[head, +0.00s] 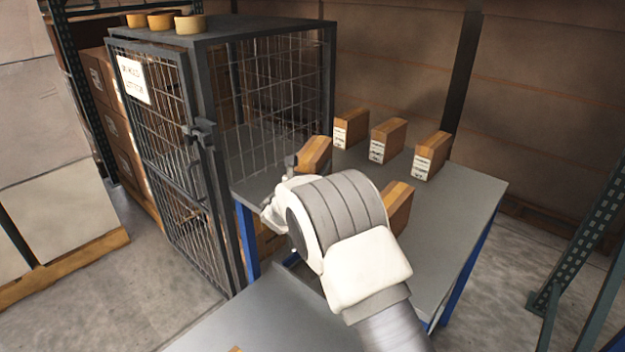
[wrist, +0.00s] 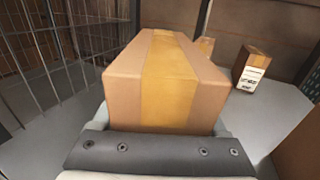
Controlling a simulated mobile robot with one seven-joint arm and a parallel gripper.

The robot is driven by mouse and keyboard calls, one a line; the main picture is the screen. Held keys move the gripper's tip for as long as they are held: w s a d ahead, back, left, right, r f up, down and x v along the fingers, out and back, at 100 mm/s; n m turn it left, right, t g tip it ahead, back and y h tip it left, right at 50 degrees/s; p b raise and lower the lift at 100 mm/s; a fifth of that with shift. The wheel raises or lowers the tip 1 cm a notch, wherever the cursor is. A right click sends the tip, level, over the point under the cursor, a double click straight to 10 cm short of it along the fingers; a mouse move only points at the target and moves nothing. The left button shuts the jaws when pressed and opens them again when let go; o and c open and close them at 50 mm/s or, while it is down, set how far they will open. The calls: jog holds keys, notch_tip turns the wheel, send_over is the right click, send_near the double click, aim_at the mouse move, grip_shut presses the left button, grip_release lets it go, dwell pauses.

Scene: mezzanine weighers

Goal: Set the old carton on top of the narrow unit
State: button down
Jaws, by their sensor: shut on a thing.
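My gripper (wrist: 165,135) is shut on a brown carton (wrist: 168,80) with a wide yellow-tan tape strip along its top. In the head view this carton (head: 317,153) shows just past my gripper (head: 293,172), above the grey table; my wrist hides part of it. No label shows on the faces I see, and I cannot tell whether it is the old one. A tall, dark mesh cage (head: 262,27) with a flat top stands at the left. I cannot tell whether this is the narrow unit.
The grey table (head: 465,190) with blue legs holds several labelled cartons, including one at the back right (head: 431,156). Another carton (head: 398,207) is partly behind my arm. Round yellowish rolls (head: 190,24) occupy the cage top's left part; its right part is clear.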

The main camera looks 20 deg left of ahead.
jog(key=shift+w+a+f, duration=0.25)
jog(key=shift+w+a, duration=0.1)
jog(key=shift+a, duration=0.05)
jog(key=shift+f+b, duration=0.5)
jog(key=shift+f, duration=1.45)
jog(key=shift+f, duration=0.1)
jog(key=shift+f+b, duration=0.15)
jog(key=shift+b, duration=0.15)
grip_release()
